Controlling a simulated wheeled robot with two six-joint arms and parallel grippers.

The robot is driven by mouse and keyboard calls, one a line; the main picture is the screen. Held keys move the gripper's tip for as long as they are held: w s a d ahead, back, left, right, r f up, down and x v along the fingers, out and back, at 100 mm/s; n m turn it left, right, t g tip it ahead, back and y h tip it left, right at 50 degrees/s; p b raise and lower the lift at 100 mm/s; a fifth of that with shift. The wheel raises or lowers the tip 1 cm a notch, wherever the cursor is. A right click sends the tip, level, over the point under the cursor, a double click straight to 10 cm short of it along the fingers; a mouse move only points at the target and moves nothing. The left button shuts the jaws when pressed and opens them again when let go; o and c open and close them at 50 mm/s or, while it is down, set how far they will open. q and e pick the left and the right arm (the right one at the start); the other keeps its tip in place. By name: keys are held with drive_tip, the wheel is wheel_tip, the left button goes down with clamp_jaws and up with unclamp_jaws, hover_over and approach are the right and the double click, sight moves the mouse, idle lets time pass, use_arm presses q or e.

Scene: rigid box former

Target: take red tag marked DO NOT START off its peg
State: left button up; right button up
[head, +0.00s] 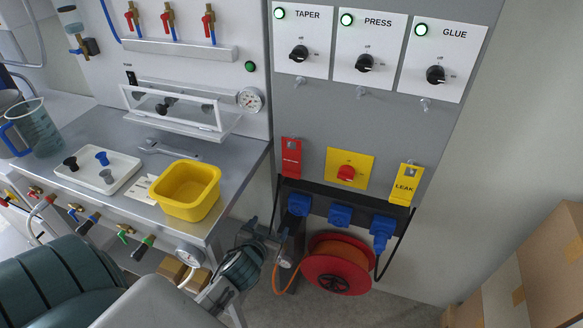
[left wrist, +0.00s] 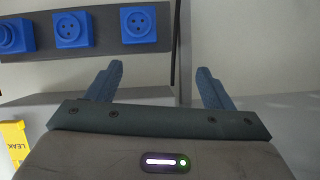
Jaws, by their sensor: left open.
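The red tag (head: 291,160) hangs at the left side of the grey panel, left of the yellow plate with the red switch knob (head: 346,173). Its white lettering is too small to read. A yellow LEAK tag (head: 405,187) hangs on the right of that plate, and part of it shows at the left edge of the left wrist view (left wrist: 14,142). My left gripper (head: 272,238) is below the red tag, beside the bench corner and left of the blue sockets. Its fingers (left wrist: 158,85) are apart with nothing between them. My right gripper is out of view.
Blue sockets (head: 340,214) sit on a dark strip under the tags. A red cable reel (head: 342,262) stands below. A yellow bin (head: 186,188) is on the bench at the left. Cardboard boxes (head: 549,262) are at the right. The wall before the red tag is clear.

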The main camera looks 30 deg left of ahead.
sight(291, 155)
use_arm(q)
wheel_tip(291, 155, up, 17)
drive_tip(key=w+d+t, duration=0.1)
drive_tip(key=w+t, duration=0.1)
drive_tip(key=t, duration=0.3)
drive_tip(key=shift+n, duration=0.3)
drive_tip(key=shift+f+p+x, duration=0.15)
drive_tip(key=shift+p+x, duration=0.65)
drive_tip(key=shift+x, duration=1.75)
drive_tip(key=shift+f+p+x, duration=0.15)
drive_tip(key=shift+p+x, duration=0.6)
drive_tip(key=shift+x, duration=1.8)
drive_tip(key=shift+d, duration=0.2)
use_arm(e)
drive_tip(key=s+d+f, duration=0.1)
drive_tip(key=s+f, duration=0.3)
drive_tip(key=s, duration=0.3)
use_arm(q)
drive_tip(key=shift+c, duration=0.4)
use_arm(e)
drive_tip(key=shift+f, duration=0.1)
use_arm(q)
drive_tip(key=c, duration=1)
